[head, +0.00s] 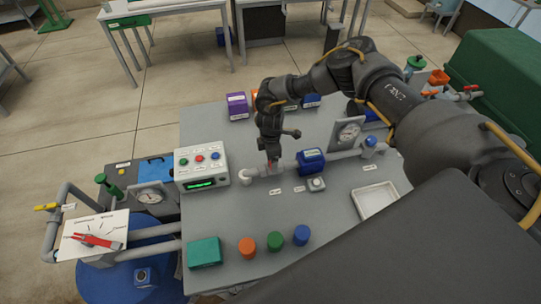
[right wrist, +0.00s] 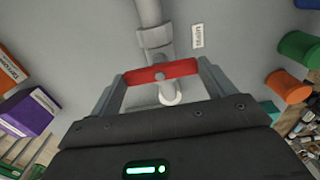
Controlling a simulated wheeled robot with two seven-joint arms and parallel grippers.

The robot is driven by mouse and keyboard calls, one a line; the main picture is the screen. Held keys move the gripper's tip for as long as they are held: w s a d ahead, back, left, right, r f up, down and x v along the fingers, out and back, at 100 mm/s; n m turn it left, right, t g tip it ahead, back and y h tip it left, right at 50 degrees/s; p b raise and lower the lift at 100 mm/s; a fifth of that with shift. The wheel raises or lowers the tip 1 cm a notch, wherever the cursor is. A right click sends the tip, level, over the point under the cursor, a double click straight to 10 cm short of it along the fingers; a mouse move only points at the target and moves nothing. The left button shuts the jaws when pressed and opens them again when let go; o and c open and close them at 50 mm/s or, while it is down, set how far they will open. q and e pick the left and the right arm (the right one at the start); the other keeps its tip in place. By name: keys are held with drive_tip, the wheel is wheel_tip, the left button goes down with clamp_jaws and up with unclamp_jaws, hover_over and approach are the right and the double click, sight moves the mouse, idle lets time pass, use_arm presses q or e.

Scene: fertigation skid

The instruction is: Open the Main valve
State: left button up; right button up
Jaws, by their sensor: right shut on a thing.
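A red handle (right wrist: 176,70) sits on a grey pipe (right wrist: 149,12) in the right wrist view. It lies crosswise to the pipe. A small white label (right wrist: 197,36) stands beside it; it seems to read "Main". My right gripper (right wrist: 161,74) has one finger at each end of the red handle and is shut on it. In the head view my right gripper (head: 270,158) points down at the pipe (head: 342,155) on the grey table, and mostly hides the handle. My left gripper is in neither view.
A control box (head: 202,165) with coloured buttons stands left of the gripper. Orange (head: 247,248), green (head: 275,241) and blue (head: 301,235) caps and a teal box (head: 204,252) line the front. A white tray (head: 357,210) lies right.

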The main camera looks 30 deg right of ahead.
drive_tip(key=n+b, duration=0.2)
drive_tip(key=n, duration=0.2)
drive_tip(key=shift+f, duration=0.1)
drive_tip(key=n+b, duration=0.2)
drive_tip(key=n, duration=0.2)
drive_tip(key=shift+n+b, duration=0.4)
drive_tip(key=n+b, duration=0.3)
drive_tip(key=n, duration=0.2)
drive_tip(key=shift+b, duration=0.4)
drive_tip(key=shift+n+b, duration=1.25)
drive_tip(key=shift+n, duration=0.75)
drive_tip(key=o, duration=0.9)
drive_tip(key=shift+r, duration=0.25)
